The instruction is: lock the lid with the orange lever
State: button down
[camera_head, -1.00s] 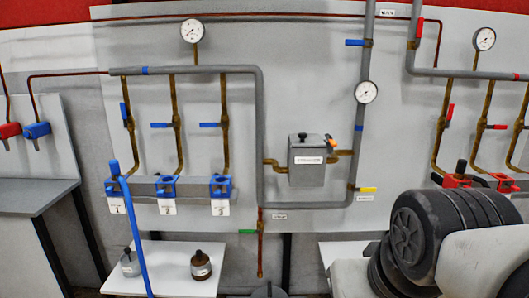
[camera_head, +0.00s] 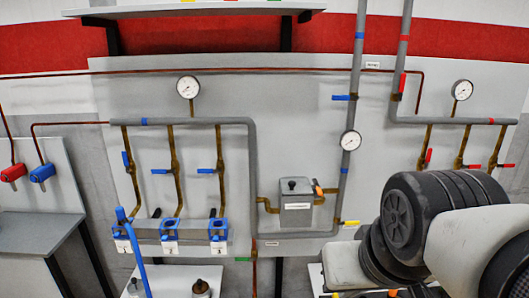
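The grey box (camera_head: 296,215) is mounted on the wall panel, joined to brass pipes on both sides. Its grey lid (camera_head: 295,188) sits on top with a black knob (camera_head: 292,184). The small orange lever (camera_head: 318,188) is at the lid's right edge, tilted; whether it is engaged is too small to tell. My arm's black and white links fill the lower right, to the right of the box and apart from it. My gripper cannot be made out in this view.
Grey pipes with gauges (camera_head: 189,87) (camera_head: 349,140) run around the box. A yellow-handled valve (camera_head: 350,223) is at its lower right. Three blue holders (camera_head: 170,228) and a long blue lever (camera_head: 135,250) are at left. A shelf (camera_head: 200,10) is above.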

aim_at(320, 193)
jog(key=i+l, duration=0.35)
jog(key=l, duration=0.15)
jog(key=i+j, duration=0.2)
jog(key=i, duration=0.3)
